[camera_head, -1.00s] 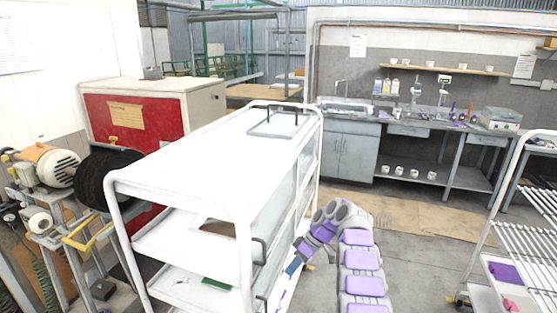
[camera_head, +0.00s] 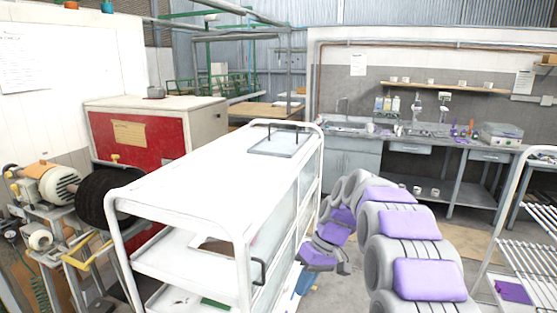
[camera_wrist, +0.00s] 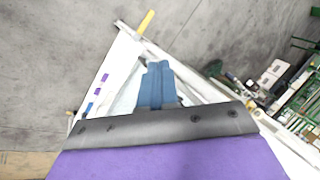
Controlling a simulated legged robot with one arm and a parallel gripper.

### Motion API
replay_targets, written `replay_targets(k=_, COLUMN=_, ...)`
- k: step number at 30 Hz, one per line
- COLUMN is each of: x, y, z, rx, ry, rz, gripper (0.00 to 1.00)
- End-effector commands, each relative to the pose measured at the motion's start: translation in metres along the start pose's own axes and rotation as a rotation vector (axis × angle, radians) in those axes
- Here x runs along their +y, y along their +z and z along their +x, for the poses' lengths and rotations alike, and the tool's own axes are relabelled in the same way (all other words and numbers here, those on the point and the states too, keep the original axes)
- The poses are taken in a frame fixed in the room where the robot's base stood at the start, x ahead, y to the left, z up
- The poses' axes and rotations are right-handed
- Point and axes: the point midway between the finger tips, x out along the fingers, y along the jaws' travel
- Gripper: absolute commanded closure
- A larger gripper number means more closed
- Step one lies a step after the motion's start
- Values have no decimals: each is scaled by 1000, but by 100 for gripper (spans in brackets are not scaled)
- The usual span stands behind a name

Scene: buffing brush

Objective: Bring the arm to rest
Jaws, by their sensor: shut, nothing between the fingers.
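My arm, grey with purple pads, reaches forward at the lower right of the head view. It bends down toward the right side of the white cart (camera_head: 215,165). My gripper (camera_head: 305,283) has blue fingers, mostly hidden behind my wrist and low beside the cart. In the wrist view the blue fingers (camera_wrist: 157,84) are together with nothing between them. I cannot tell how far they are from the cart parts behind them.
A grey tray (camera_head: 281,143) lies on the cart top. A machine with a black wheel (camera_head: 103,190) stands left, before a red cabinet (camera_head: 140,135). A wire rack (camera_head: 515,240) is at the right. A workbench (camera_head: 430,140) lines the back.

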Motion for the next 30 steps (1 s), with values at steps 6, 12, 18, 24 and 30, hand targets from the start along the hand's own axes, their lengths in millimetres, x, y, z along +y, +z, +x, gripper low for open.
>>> replay_targets(k=6, x=-34, y=57, z=-10, rx=-28, ry=62, rz=105, gripper=100)
replay_targets(k=12, x=-57, y=114, z=-11, rx=-48, ry=125, rz=199, gripper=100)
replay_targets(k=18, x=-76, y=175, z=-6, rx=-65, ry=193, rz=290, gripper=100)
replay_targets(k=24, x=-91, y=240, z=7, rx=-78, ry=262, rz=377, gripper=100)
replay_targets(k=30, x=-102, y=303, z=25, rx=-81, ry=333, rz=459, gripper=100)
